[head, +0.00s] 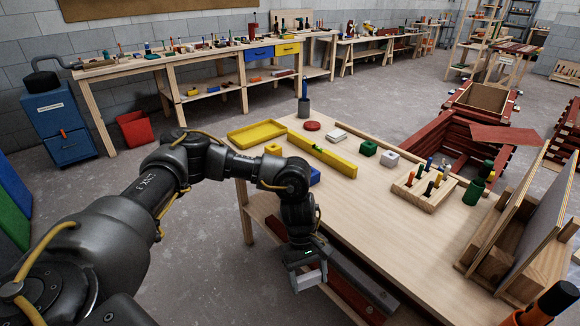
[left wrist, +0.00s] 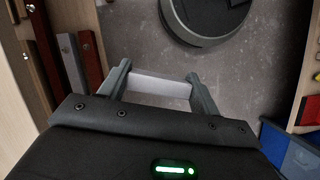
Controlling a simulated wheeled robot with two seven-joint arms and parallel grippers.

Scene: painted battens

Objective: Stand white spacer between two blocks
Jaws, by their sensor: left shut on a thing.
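My left gripper (head: 307,272) hangs fingers-down just off the near-left edge of the wooden table (head: 420,225). It is shut on a pale white spacer (head: 310,279), which also shows between the two fingers in the left wrist view (left wrist: 158,90). On the table are a green block (head: 369,148), a light grey-white block (head: 389,158), a flat white block (head: 336,136) and a small yellow block (head: 273,149). A blue block (head: 314,176) is partly hidden behind my arm. I cannot tell which two blocks are the task's pair.
A yellow level (head: 322,155), a yellow tray (head: 257,133) and a red disc (head: 312,126) lie at the table's back left. A peg rack (head: 424,190) and a green cylinder (head: 474,192) stand right of centre. Wooden frames fill the right end; the near middle is clear.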

